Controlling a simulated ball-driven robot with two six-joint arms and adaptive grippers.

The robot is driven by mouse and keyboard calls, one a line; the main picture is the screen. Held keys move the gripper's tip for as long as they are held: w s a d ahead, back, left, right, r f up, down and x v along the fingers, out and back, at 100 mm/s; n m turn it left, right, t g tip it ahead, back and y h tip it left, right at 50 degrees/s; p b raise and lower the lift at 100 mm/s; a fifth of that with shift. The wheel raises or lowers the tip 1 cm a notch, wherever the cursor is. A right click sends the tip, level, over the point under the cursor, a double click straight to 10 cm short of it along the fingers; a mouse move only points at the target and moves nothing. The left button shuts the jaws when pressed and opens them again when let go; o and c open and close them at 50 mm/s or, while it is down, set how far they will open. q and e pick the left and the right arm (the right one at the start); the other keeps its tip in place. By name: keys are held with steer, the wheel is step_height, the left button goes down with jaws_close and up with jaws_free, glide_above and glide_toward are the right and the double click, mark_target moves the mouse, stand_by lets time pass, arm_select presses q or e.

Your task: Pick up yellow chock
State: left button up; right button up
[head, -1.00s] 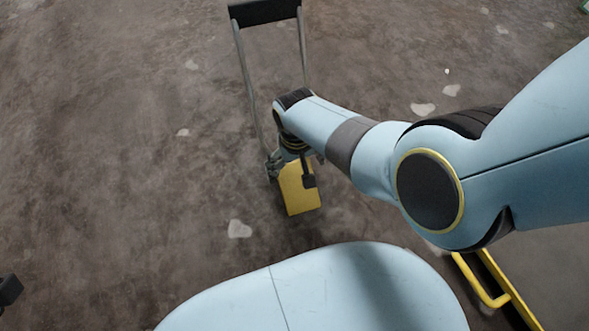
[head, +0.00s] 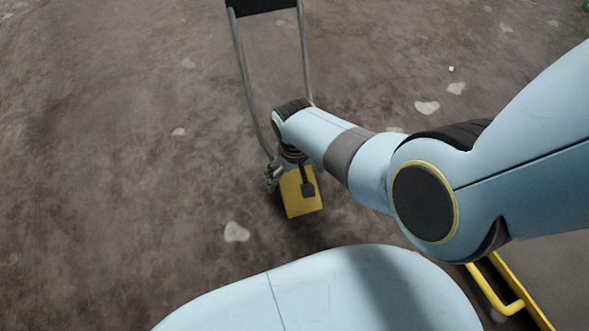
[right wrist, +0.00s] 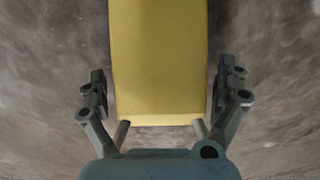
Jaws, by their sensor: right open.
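The yellow chock (head: 303,203) is on the floor below the middle of the head view, partly hidden by my right wrist. In the right wrist view the yellow chock (right wrist: 160,60) fills the top middle as a plain yellow block. My right gripper (head: 283,183) is at the chock's upper end in the head view. In the right wrist view my right gripper (right wrist: 160,82) is open, with one finger on each side of the chock. Narrow gaps seem to show between fingers and chock. My left gripper is not in view.
A grey tubular frame (head: 240,70) with a black top panel (head: 262,5) stands just beyond the chock, partly behind my right wrist. A yellow rail (head: 518,290) lies at the lower right. The brown, patchy floor to the left is clear.

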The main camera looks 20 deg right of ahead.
steer(key=c, duration=1.4)
steer(key=shift+r, duration=0.1)
